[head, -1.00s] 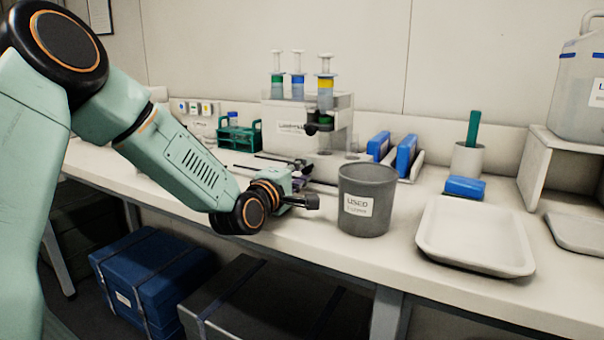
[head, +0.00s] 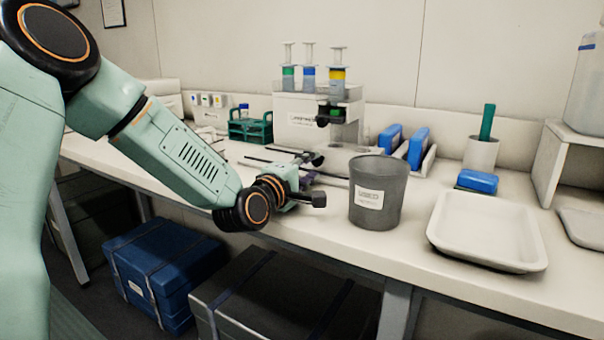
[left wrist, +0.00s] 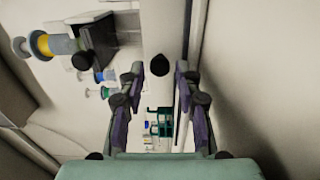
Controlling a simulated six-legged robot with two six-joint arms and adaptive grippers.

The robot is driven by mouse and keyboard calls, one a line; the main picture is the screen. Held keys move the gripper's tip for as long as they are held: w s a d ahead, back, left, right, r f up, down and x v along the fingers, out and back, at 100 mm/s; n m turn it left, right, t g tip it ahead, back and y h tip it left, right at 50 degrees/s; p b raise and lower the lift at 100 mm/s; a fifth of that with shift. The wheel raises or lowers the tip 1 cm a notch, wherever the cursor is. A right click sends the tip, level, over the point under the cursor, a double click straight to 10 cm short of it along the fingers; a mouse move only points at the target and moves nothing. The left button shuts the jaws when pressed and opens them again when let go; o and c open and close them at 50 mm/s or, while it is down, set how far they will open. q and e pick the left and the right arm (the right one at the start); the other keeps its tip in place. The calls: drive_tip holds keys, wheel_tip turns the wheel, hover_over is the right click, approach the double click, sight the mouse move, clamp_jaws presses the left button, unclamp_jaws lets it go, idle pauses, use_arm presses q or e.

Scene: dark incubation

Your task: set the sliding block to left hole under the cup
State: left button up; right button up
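The syringe stand (head: 290,128) holds three upright syringes with green, blue and yellow contents at the back of the bench. A dark knob-like part (head: 322,121) sits on its front below the yellow syringe. I cannot clearly make out the sliding block, its holes or the cup. My left gripper (head: 318,178) is over the bench's front part, in front of the stand and left of the grey bin. In the left wrist view its purple-padded fingers (left wrist: 157,82) are apart. A dark round knob shows between them, with no visible grip. My right gripper is not in view.
The grey bin (head: 376,215) labelled USED stands close right of my left gripper. A white tray (head: 435,232) lies further right. A green rack (head: 264,139) and blue boxes (head: 417,150) stand at the back. Dark and blue cases (head: 160,265) are under the bench.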

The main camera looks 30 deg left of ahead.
use_arm(q)
drive_tip(key=s, duration=0.4)
drive_tip(key=shift+s+d, duration=0.15)
drive_tip(key=shift+s, duration=0.65)
